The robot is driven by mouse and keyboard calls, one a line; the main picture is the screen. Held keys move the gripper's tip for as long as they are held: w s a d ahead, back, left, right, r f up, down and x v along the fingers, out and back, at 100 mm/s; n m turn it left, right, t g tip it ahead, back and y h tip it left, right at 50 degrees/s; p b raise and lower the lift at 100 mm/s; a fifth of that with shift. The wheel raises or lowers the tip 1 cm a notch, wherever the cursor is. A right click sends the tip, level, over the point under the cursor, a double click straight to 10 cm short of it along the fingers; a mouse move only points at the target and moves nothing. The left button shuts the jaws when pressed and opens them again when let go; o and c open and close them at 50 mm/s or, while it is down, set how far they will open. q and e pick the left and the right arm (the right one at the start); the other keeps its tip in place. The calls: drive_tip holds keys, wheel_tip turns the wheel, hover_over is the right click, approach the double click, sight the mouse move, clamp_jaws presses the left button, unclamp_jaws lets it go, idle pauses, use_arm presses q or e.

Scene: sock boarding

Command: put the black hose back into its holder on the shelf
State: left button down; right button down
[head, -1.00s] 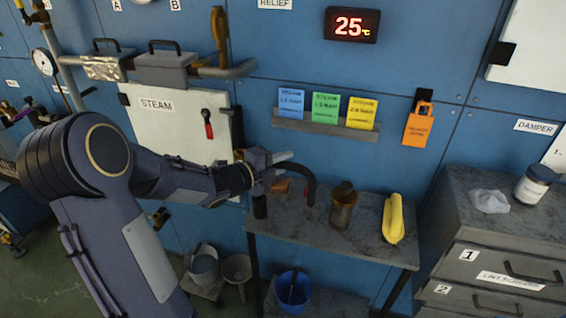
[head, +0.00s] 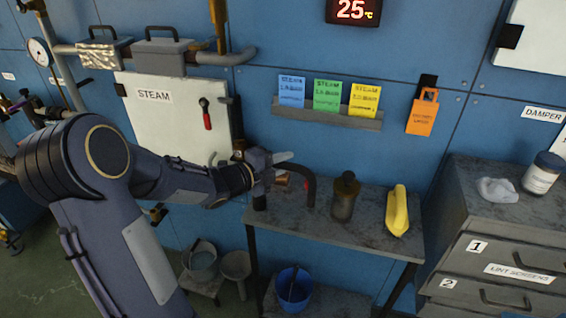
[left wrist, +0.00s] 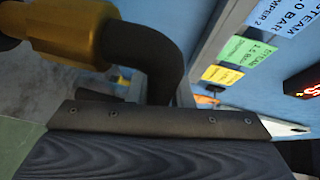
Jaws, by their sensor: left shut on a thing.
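My left gripper (head: 282,162) is shut on the black hose (head: 311,190). The hose curves over to the right of the gripper and hangs down above the small shelf table (head: 375,240). In the left wrist view the black hose (left wrist: 145,50) bends in front of the gripper, with a brass-coloured fitting (left wrist: 75,30) on it. A short black cylinder (head: 259,200) is at the table's left end; I cannot tell which thing is the holder. My right gripper is not in view.
A yellow object (head: 397,211) lies on the table's right part. Grey drawers (head: 490,245) stand further right. A wall rack (head: 325,118) with coloured cards is above the table. A blue bucket (head: 293,288) is below. A white steam cabinet (head: 165,125) stands behind my arm.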

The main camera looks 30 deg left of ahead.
use_arm(q)
drive_tip(key=shift+b, duration=0.7)
idle(1.1)
drive_tip(key=shift+f+b, duration=2)
drive_tip(key=shift+b, duration=0.15)
drive_tip(key=c, duration=1.2)
unclamp_jaws()
drive_tip(key=shift+s, duration=0.1)
drive_tip(key=v, duration=0.7)
drive_tip(key=shift+s+r, duration=0.15)
drive_tip(key=shift+s, duration=0.2)
